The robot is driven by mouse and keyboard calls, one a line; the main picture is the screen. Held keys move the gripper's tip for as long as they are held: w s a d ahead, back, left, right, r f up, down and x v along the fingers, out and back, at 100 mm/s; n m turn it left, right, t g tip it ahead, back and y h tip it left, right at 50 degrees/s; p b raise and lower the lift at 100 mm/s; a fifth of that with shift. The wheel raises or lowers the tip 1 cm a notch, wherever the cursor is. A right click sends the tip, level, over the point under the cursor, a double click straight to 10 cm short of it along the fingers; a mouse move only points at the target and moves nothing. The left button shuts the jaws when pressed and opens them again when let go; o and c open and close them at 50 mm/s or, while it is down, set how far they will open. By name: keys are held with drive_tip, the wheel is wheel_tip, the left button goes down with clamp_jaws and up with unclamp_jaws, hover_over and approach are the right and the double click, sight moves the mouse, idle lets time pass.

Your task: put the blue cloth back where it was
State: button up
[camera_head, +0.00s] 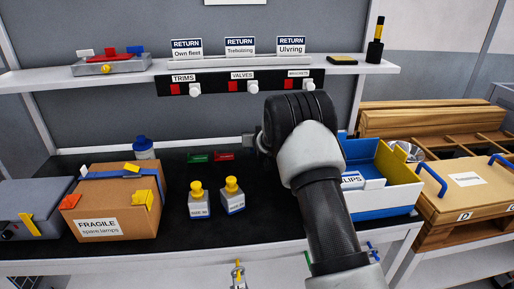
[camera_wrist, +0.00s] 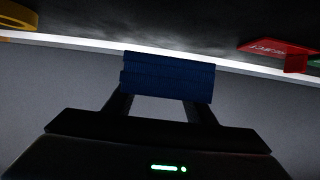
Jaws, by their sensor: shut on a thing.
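The blue cloth (camera_wrist: 168,77) shows in the wrist view as a folded, dark blue block. It spans the space between the two fingers of my gripper (camera_wrist: 165,100), which is shut on it. The cloth looks level and clear of the dark worktop surface seen at the top of that view. In the head view my arm's dark wrist is above the worktop, right of the middle. It hides the fingers, and the cloth cannot be seen there.
Small green (camera_head: 198,157) and red (camera_head: 224,156) signs stand left of my wrist. Two yellow-capped bottles (camera_head: 232,196) stand nearer the front. A cardboard box (camera_head: 112,205) is at left, a blue-and-white bin (camera_head: 385,185) at right. A shelf (camera_head: 225,67) runs above.

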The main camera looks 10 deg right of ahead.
drive_tip(key=shift+f+b, duration=0.35)
drive_tip(key=shift+f, duration=1.45)
drive_tip(key=shift+f, duration=0.15)
drive_tip(key=shift+f, duration=0.1)
drive_tip(key=o, duration=1)
